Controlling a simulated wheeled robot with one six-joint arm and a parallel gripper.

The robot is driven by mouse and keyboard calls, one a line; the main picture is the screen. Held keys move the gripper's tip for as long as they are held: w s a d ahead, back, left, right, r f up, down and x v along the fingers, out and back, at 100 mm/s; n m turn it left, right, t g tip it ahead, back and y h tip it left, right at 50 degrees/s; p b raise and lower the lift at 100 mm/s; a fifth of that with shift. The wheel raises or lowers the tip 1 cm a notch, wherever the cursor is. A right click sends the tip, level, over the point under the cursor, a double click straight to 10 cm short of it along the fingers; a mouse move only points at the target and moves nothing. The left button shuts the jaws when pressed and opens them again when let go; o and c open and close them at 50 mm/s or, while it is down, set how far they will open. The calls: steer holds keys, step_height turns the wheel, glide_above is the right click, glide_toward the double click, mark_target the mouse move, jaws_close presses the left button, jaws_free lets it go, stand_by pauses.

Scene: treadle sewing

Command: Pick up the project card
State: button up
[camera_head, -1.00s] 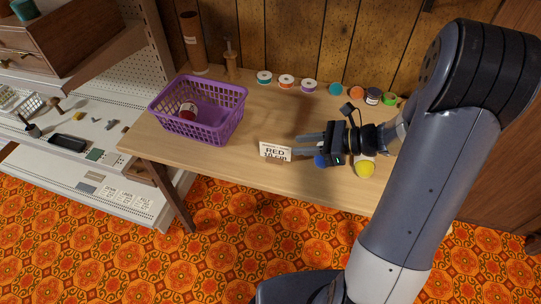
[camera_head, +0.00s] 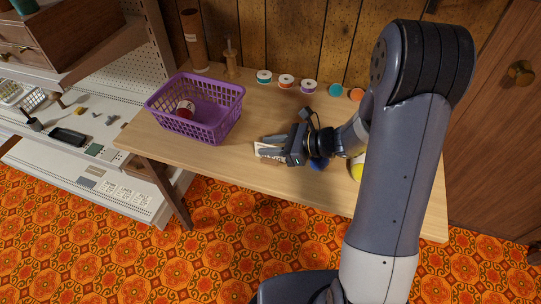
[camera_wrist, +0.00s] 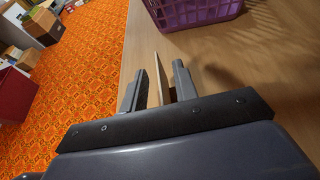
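The project card (camera_head: 261,151) stands on the table near its front edge, a white card in a small holder. My gripper (camera_head: 268,145) reaches over it from the right and hides most of its face in the head view. In the wrist view the card (camera_wrist: 163,82) shows nearly edge-on between the two fingers of my gripper (camera_wrist: 160,70). The fingers are apart, with gaps visible on both sides of the card, so my gripper looks open around it.
A purple basket (camera_head: 232,107) holding a red spool (camera_head: 185,108) stands on the wooden table (camera_head: 190,160) left of the card. A blue ball (camera_head: 318,164) and a yellow ball (camera_head: 356,170) lie to the right. Several thread spools (camera_head: 286,81) line the back.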

jaws_close()
stand_by(0.5)
